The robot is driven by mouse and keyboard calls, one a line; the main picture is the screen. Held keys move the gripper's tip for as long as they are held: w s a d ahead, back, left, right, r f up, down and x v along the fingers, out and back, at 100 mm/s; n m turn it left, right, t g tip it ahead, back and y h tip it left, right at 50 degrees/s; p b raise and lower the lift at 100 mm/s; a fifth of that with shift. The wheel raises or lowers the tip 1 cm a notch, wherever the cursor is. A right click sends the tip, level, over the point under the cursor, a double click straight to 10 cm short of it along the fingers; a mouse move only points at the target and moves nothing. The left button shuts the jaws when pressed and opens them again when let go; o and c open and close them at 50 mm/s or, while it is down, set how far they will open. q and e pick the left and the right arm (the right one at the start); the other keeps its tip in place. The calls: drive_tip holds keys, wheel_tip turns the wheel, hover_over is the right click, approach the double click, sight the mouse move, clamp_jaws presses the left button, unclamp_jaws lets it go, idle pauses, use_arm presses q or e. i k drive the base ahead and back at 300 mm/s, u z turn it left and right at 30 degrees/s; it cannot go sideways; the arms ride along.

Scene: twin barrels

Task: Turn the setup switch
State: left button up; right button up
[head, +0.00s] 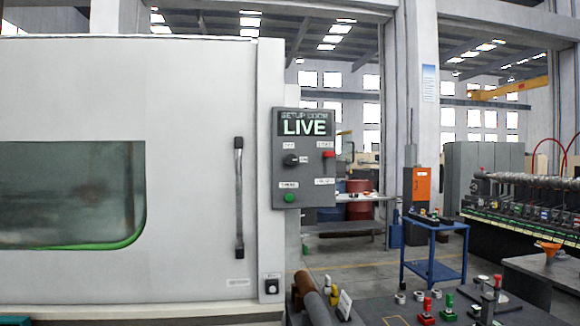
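A grey control panel (305,180) is mounted at the right edge of the white machine. Its display (305,123) reads "SETUP DOOR LIVE". A black rotary switch (290,160) sits on the panel's left side, with small labels above it and to its right. The label above looks like "OFF" and the one at right like "ON". The knob's exact angle is too small to tell. A red-topped switch (328,155) is to its right, and a green button (289,198) is below. Neither of my grippers is in view.
The machine door (190,85) has a vertical black handle (239,197) and a window (70,195). A small button box (271,287) is below right of the handle. A dark table (375,308) with brown cylinders (314,297) and small parts is at the bottom right. A blue cart (436,250) stands behind.

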sight(290, 160)
drive_tip(key=i, duration=0.75)
drive_tip(key=u, duration=1.15)
drive_tip(key=i, duration=0.6)
drive_tip(key=z, duration=1.75)
